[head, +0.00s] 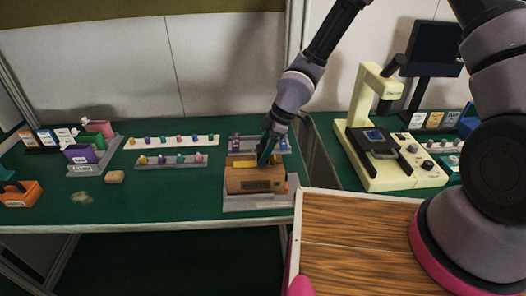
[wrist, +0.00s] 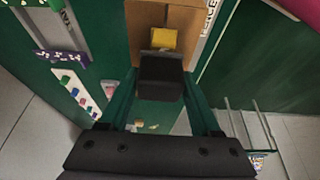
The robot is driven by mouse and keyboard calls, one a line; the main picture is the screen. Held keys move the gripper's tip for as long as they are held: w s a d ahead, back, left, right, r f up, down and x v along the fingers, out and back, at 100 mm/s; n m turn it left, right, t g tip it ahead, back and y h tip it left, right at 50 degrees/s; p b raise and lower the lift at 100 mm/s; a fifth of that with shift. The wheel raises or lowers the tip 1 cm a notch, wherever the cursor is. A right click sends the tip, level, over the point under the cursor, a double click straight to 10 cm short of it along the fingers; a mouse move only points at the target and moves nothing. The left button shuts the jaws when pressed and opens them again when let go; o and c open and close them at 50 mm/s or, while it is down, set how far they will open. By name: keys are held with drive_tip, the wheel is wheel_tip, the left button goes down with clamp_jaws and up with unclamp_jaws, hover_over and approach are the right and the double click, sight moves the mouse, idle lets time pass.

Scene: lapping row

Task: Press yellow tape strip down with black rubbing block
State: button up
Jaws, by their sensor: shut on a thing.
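A brown cardboard box (head: 255,181) sits in a grey holder (head: 258,204) on the green bench. The yellow tape strip (head: 244,164) lies on the box; it also shows in the wrist view (wrist: 163,39), just beyond the block. My gripper (head: 267,150) is over the right part of the box. In the wrist view its two green fingers are shut on the black rubbing block (wrist: 161,77), one on each side. The block overlaps the near end of the strip in that view; I cannot tell whether it touches it. The block is not clearly visible in the head view.
Racks with small coloured knobs (head: 172,161) stand left of the box. A tan block (head: 115,177) and an orange bin (head: 20,194) are farther left. A cream instrument (head: 390,166) stands on the right bench, across a gap.

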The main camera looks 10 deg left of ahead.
drive_tip(key=shift+f, duration=0.6)
idle(1.1)
drive_tip(key=shift+r, duration=0.1)
drive_tip(key=shift+r, duration=3.45)
